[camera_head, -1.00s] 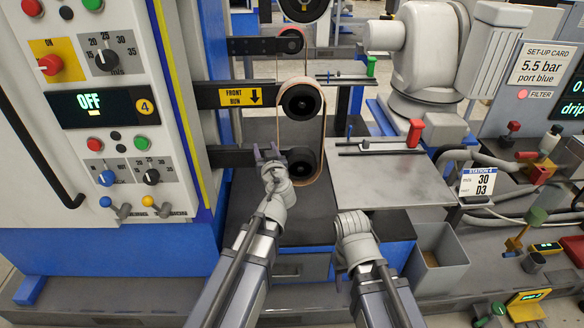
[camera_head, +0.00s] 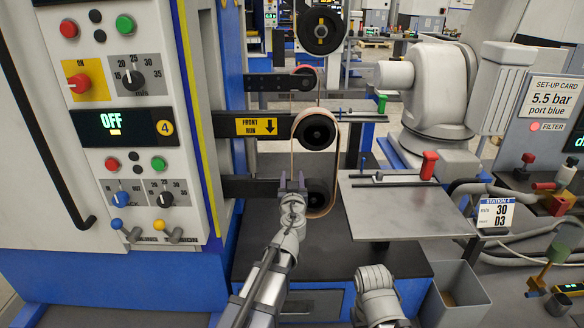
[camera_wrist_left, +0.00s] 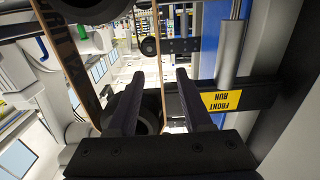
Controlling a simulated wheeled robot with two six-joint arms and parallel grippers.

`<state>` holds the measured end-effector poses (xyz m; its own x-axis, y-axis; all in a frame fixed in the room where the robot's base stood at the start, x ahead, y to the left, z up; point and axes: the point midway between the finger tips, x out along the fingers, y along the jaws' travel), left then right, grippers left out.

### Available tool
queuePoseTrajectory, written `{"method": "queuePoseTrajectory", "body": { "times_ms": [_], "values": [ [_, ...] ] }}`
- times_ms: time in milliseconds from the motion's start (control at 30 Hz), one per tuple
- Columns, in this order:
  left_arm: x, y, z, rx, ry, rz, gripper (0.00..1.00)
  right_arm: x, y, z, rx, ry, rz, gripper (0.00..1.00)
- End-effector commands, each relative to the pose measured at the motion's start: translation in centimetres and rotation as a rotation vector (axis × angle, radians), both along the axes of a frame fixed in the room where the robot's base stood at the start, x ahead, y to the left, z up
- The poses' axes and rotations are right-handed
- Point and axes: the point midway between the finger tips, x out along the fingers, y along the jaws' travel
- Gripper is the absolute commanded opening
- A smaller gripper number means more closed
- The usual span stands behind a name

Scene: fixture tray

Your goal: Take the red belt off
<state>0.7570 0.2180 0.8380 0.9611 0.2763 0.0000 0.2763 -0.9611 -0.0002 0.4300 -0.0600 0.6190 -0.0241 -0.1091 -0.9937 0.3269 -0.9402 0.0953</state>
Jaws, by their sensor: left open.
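The belt (camera_head: 337,165) is a tan loop with a reddish edge, running around the large black upper pulley (camera_head: 317,131) and the lower pulley (camera_head: 318,192). My left gripper (camera_head: 292,181) is open at the left side of the lower pulley, partly covering it. In the left wrist view its two dark fingers (camera_wrist_left: 160,92) are apart, and a thin belt strand (camera_wrist_left: 162,60) shows between them in the picture. I cannot tell whether that strand lies between the fingers in depth. My right gripper (camera_head: 374,283) is low, below the metal table; its fingertips are unclear.
A control panel (camera_head: 128,123) reading OFF stands left. A "FRONT RUN" arm (camera_head: 257,126) carries the upper pulley. A small metal table (camera_head: 405,212) with a red-handled clamp (camera_head: 429,166) is close on the right. A grey bin (camera_head: 456,296) stands below it.

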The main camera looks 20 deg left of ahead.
Motion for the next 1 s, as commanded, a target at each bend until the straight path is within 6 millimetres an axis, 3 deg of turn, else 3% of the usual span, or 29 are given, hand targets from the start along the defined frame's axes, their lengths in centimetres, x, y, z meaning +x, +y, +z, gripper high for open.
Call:
{"method": "queuePoseTrajectory", "body": {
  "times_ms": [200,433,833,1000],
  "values": [
    [3.4,0.9,0.0,0.0,0.0,0.001,0.5,0.0,0.0,0.0,0.0,0.0,0.0,0.5],
    [5.9,1.7,0.0,0.0,0.0,0.001,0.5,0.0,0.0,0.0,0.0,0.0,0.0,0.5],
    [6.5,1.9,0.0,0.0,0.0,0.0,0.49,0.0,0.0,0.0,0.0,0.0,0.0,0.5],
    [6.5,1.9,0.0,0.0,0.0,0.0,0.4,0.0,0.0,0.0,0.0,0.0,0.0,0.5]
  ]
}}
